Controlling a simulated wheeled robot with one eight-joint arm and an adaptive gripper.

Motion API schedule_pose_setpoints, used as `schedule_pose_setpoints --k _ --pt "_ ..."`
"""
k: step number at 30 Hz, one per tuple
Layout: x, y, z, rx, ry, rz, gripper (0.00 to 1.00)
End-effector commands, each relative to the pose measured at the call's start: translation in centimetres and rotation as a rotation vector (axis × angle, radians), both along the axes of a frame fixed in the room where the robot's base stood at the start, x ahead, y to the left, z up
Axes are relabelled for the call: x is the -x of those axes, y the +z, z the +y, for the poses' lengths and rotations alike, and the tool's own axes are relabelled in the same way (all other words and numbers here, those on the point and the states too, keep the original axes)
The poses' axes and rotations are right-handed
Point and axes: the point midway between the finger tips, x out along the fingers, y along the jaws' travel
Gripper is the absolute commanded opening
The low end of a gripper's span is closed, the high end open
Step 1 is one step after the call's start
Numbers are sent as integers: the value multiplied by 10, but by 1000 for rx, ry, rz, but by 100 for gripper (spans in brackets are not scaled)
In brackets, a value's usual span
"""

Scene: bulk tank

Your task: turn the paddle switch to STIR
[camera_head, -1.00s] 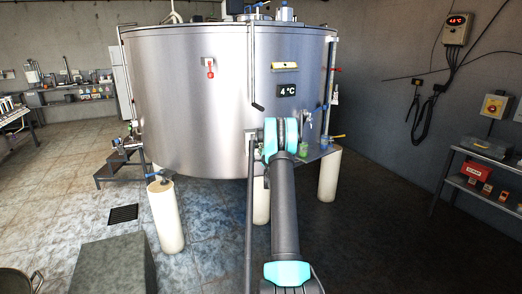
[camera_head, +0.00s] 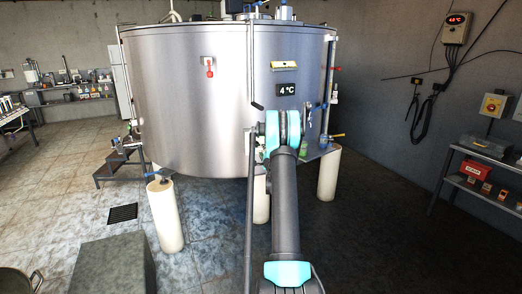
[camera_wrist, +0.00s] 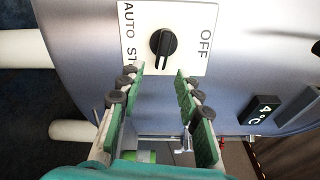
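The paddle switch (camera_wrist: 163,43) is a black knob on a white plate (camera_wrist: 185,14) on the steel tank, in the wrist view. The plate reads OFF on the right, AUTO at the upper left, and a partly hidden label starting "ST" at the lower left. I cannot tell surely which label the knob points to. My gripper (camera_wrist: 160,72) is open, its two green-sided fingers apart just below the knob in the picture, with nothing between the tips. In the head view my arm hides the gripper and switch.
The tank (camera_head: 190,110) fills the middle of the head view. A 4 °C display (camera_head: 287,89) sits on its front, also at right in the wrist view (camera_wrist: 262,110). A thin vertical pipe (camera_head: 250,190) stands beside my arm. White legs (camera_head: 165,215) support the tank.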

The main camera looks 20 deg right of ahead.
Motion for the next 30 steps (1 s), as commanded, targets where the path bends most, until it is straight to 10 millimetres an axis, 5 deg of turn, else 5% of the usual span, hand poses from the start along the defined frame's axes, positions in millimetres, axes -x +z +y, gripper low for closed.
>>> schedule_pose_setpoints --k 6,12,30 --pt "44 0 5 0 -3 1 34" --pt "67 0 9 0 -1 0 34" --pt "72 0 10 1 0 0 34"
